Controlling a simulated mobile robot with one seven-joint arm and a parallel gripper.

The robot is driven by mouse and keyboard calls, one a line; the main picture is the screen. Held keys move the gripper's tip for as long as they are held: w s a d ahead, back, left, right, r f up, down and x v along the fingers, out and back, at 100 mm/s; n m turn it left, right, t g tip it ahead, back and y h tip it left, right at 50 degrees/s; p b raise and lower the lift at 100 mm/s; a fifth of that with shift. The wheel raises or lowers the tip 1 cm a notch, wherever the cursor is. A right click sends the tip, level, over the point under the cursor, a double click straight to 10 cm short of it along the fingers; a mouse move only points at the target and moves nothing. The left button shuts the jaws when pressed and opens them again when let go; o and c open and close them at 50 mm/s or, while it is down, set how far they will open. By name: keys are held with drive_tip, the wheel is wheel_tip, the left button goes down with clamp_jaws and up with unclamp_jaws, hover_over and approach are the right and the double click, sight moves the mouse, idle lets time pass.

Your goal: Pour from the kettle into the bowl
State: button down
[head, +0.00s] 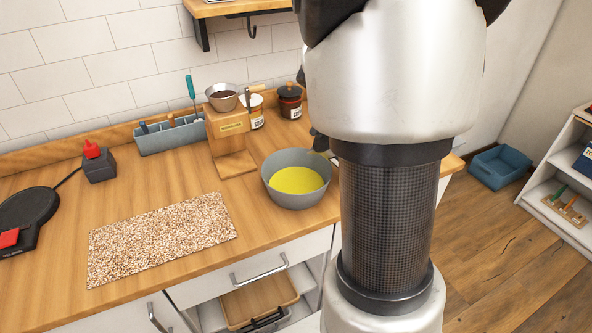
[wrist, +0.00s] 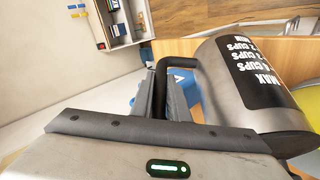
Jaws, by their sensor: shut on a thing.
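The kettle (wrist: 240,85) is a metal cylinder with a black cup-scale label, on the right of the wrist view. Its black handle (wrist: 161,80) sits between the fingers of my gripper (wrist: 168,92), which is shut on it. The kettle looks tilted in this view. In the head view my arm hides the kettle. The grey bowl (head: 267,184) stands on the counter, just left of my arm in the head view, and holds yellow content (head: 298,180). A yellow patch beyond the kettle shows in the wrist view (wrist: 298,108). I cannot see any stream.
The wooden counter (head: 60,205) carries a speckled mat (head: 160,238), a wooden dripper stand (head: 230,140), a grey caddy (head: 170,136), jars (head: 289,103), a dark red-topped box (head: 98,162) and a black round base (head: 30,208). A blue bin (head: 500,167) is on the floor.

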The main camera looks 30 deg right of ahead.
drive_tip(key=shift+r, duration=0.1)
drive_tip(key=shift+w+a+h, duration=0.2)
drive_tip(key=shift+a+h, duration=0.05)
drive_tip(key=shift+h, duration=0.05)
drive_tip(key=shift+w+a+r+h, duration=0.1)
drive_tip(key=shift+a+r+h, duration=0.1)
drive_tip(key=shift+h, duration=0.1)
drive_tip(key=shift+w+a+r, duration=0.1)
drive_tip(key=shift+a+r, duration=0.05)
drive_tip(key=shift+r, duration=0.1)
drive_tip(key=shift+w+a+r+n+g+h+p, duration=0.2)
drive_tip(key=shift+a+r+h+p, duration=0.25)
drive_tip(key=shift+r, duration=0.1)
drive_tip(key=shift+w+a+r+n+g+h+p, duration=0.2)
drive_tip(key=shift+a+r+h+p, duration=0.15)
drive_tip(key=shift+r+p, duration=0.15)
idle(0.3)
drive_tip(key=shift+r, duration=0.1)
drive_tip(key=shift+w+a+r, duration=0.1)
drive_tip(key=shift+a+r, duration=0.1)
drive_tip(key=shift+w+a+r+g+h+p, duration=0.3)
drive_tip(key=shift+w+a+r+h+p, duration=0.1)
drive_tip(key=shift+a+r+h+p, duration=0.35)
idle(0.8)
